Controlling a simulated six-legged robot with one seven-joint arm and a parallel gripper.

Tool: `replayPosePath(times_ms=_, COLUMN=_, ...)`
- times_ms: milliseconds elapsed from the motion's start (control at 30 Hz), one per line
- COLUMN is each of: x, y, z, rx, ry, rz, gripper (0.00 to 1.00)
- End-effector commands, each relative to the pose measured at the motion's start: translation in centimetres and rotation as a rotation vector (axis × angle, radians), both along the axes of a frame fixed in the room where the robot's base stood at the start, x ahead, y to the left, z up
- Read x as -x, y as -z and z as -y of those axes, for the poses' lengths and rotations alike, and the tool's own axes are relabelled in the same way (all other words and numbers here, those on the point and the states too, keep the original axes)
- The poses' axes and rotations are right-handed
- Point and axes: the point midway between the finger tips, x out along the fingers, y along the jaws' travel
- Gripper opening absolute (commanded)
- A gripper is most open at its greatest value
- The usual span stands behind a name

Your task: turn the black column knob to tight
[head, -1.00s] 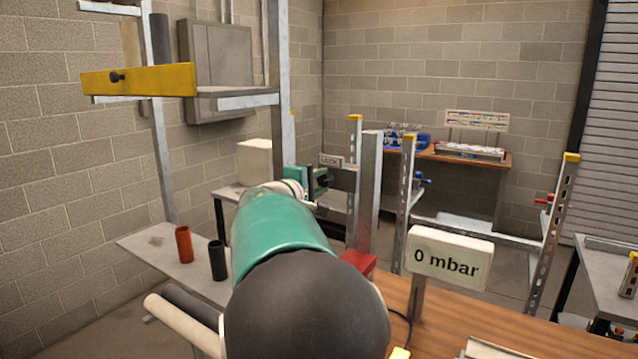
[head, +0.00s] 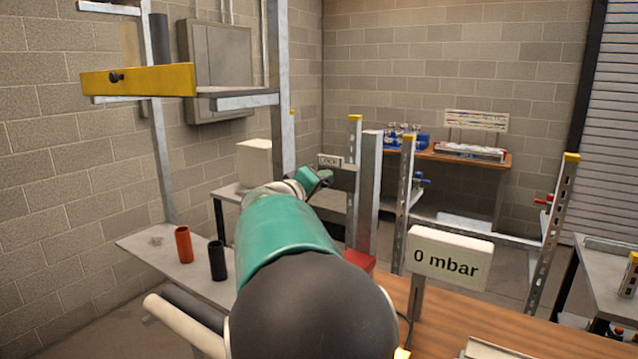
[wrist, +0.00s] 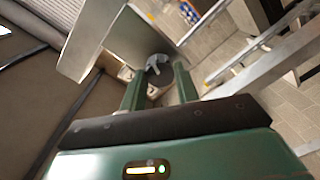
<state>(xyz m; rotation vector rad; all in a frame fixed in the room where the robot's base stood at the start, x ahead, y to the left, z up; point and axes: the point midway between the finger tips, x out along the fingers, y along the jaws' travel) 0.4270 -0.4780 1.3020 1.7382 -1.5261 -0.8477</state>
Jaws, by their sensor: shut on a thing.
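The black column knob (wrist: 157,64), round and dark with a pale grey bar across its face, sits between my green fingertips in the wrist view. My gripper (wrist: 158,76) is shut on it, one finger on each side. In the head view my gripper (head: 322,178) is small and tilted, left of the grey upright column (head: 370,190). My own arm stands in front of it, and I cannot make out the knob there. A small sign (head: 330,160), its lettering blurred, shows behind the gripper.
A display reading 0 mbar (head: 448,258) stands on the wooden bench (head: 480,320) at right. A red tube (head: 183,244) and a black tube (head: 217,260) stand on a grey shelf at left. A yellow-fronted bracket (head: 138,79) is at upper left.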

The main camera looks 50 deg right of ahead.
Motion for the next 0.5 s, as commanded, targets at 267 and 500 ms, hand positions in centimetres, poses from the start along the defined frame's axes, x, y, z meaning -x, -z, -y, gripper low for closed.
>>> replayPosePath(times_ms=267, x=-0.12, y=-0.02, z=-0.07, rx=-0.001, ry=-0.003, rz=0.013, gripper=0.08)
replayPosePath(times_ms=500, x=-0.13, y=-0.04, z=-0.07, rx=0.0, ry=-0.003, rz=0.012, gripper=0.41)
